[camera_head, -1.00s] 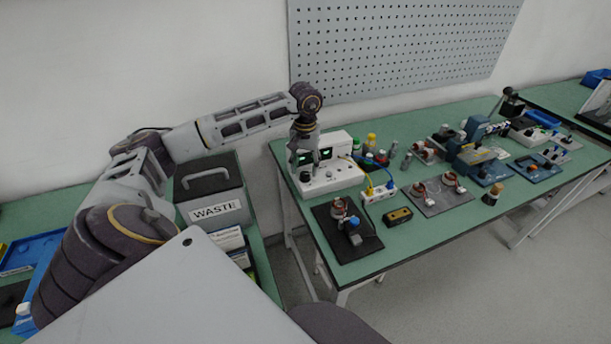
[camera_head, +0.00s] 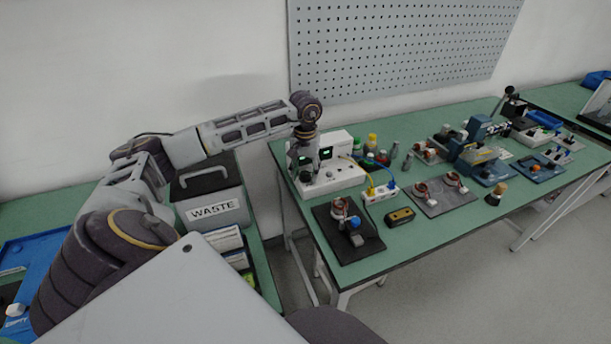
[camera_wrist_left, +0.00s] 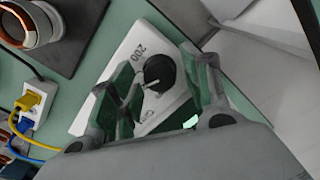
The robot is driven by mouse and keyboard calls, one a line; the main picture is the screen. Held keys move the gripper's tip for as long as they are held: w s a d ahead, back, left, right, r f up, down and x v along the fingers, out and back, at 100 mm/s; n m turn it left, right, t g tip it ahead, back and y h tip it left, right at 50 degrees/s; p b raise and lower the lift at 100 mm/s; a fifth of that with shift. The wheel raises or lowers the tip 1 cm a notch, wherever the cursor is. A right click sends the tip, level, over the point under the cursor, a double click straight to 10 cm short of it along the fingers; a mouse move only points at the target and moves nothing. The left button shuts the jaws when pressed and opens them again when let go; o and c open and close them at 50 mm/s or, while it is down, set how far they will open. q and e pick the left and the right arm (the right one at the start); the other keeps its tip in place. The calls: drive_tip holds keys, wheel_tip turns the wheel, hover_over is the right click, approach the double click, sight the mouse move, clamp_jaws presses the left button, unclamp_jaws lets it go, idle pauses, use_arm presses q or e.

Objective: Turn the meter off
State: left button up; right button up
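The meter is a white box (camera_head: 340,176) with lit green displays, at the left end of the green bench in the head view. My left gripper (camera_head: 306,174) points down over the left part of its front panel and hides some of it. My left gripper (camera_wrist_left: 157,68) is open, with one finger on each side of the knob. Whether either finger touches it I cannot tell. My right gripper is not in view.
A black mat with a coil (camera_head: 342,207) lies in front of the meter. A white socket strip (camera_head: 380,193) with yellow and blue plugs is to its right, near a yellow-black device (camera_head: 400,217). A grey WASTE box (camera_head: 215,205) stands to the left. Bottles (camera_head: 371,143) stand behind.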

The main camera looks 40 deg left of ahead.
use_arm(q)
drive_tip(key=c, duration=0.7)
drive_tip(key=shift+c, duration=0.2)
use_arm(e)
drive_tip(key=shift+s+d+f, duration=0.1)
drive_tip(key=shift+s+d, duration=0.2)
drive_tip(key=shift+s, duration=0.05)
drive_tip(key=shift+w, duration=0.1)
use_arm(q)
drive_tip(key=shift+n, duration=3.1)
drive_tip(key=shift+n+p, duration=0.45)
drive_tip(key=shift+n, duration=3.15)
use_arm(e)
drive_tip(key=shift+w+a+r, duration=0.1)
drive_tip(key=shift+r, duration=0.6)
